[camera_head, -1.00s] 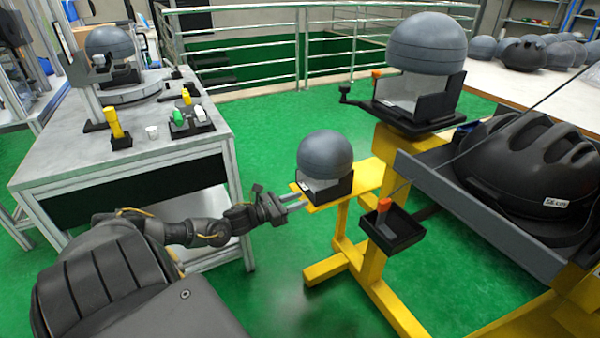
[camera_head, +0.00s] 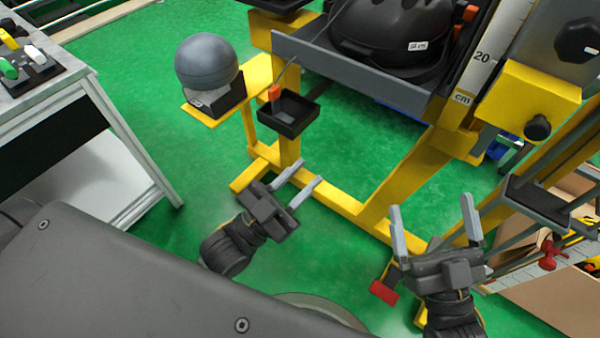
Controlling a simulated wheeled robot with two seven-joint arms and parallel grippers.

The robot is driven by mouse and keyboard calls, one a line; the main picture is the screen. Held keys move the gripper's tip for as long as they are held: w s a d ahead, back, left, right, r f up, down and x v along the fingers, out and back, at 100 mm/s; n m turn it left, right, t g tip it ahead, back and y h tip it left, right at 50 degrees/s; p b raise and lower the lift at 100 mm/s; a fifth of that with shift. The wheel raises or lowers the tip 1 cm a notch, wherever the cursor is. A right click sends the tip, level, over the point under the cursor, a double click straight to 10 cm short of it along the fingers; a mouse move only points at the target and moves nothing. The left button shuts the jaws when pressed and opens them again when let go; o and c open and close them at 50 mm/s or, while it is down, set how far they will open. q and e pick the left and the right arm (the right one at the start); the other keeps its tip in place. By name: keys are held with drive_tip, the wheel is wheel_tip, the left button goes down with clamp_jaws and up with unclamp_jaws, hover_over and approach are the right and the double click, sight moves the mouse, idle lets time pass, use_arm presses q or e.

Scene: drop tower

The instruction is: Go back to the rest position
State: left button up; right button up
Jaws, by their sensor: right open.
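My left gripper (camera_head: 297,185) is open and empty at the lower middle of the head view. It is in front of the yellow base of the drop tower, with green floor below it. My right gripper (camera_head: 432,222) is open and empty further right, its two grey fingers apart and pointing up in the picture. Both grippers appear apart from the objects around them, though the right one overlaps the yellow frame in the picture. My arms behind the grippers are partly cut off by the lower edge.
The yellow drop tower frame (camera_head: 405,180) stands close ahead of both grippers. A black helmet (camera_head: 390,35) is above. A workbench (camera_head: 50,95) stands left. A red part (camera_head: 383,292) is near the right gripper.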

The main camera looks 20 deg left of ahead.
use_arm(q)
drive_tip(key=r+n, duration=0.1)
drive_tip(key=s+r+n, duration=0.1)
drive_tip(key=r, duration=0.1)
drive_tip(key=shift+s+d+n+t, duration=0.2)
drive_tip(key=shift+n+t, duration=0.1)
drive_tip(key=shift+t, duration=0.1)
